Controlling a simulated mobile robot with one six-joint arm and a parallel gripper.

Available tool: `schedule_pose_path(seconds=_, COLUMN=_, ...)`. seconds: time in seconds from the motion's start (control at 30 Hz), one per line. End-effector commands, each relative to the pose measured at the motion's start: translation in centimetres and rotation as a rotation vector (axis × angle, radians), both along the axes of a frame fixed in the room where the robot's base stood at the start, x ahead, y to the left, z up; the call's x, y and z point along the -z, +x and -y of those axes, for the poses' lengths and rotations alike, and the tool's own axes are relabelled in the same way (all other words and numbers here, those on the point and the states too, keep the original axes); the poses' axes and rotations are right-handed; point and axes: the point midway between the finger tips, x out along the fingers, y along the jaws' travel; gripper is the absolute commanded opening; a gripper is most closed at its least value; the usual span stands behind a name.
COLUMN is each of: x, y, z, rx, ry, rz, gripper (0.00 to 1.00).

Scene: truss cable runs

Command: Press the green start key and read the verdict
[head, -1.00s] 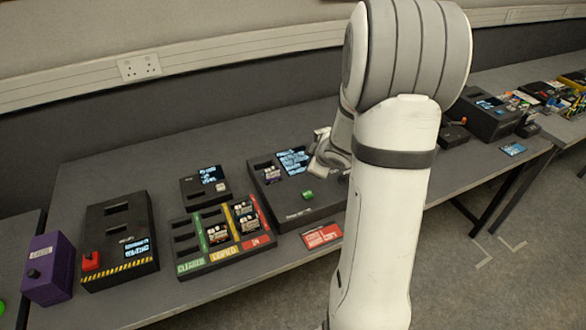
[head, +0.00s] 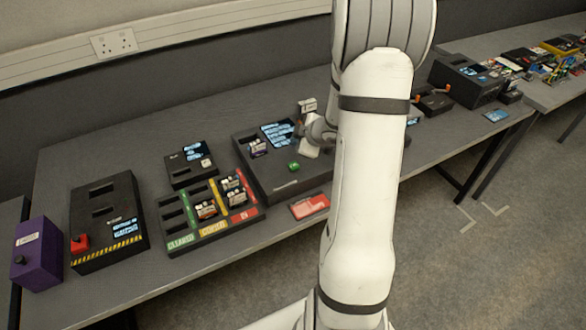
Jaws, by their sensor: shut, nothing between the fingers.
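The green start key (head: 293,167) is a small block on the front part of a black test box (head: 275,186). The box's screen (head: 279,133) is lit with blue-white text too small to read. A small module (head: 257,147) with a purple part sits on the box at the left of the screen. My gripper (head: 308,151) is small and partly hidden by my own arm. It is shut and empty, over the right part of the box, just right of and behind the key. I cannot tell whether it touches the box.
A sorting tray (head: 212,229) with green, yellow and red lanes holds several modules. A small screen unit (head: 189,163), a black box with a red key (head: 106,222) and a purple box (head: 36,254) stand left. A red card (head: 310,206) lies at the front edge.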

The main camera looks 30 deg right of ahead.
Motion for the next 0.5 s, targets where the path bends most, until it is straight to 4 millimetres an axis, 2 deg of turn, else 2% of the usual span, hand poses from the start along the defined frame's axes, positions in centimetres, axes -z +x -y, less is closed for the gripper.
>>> schedule_pose_path(seconds=0.03, x=1.3, y=0.0, z=0.0, rx=0.0, ry=0.0, rz=0.0, gripper=0.0)
schedule_pose_path(seconds=0.2, x=3.6, y=0.0, z=0.1, rx=0.001, ry=-0.001, rz=0.0, gripper=0.0)
schedule_pose_path(seconds=0.5, x=6.8, y=0.0, z=0.1, rx=0.002, ry=0.0, rz=0.0, gripper=0.0)
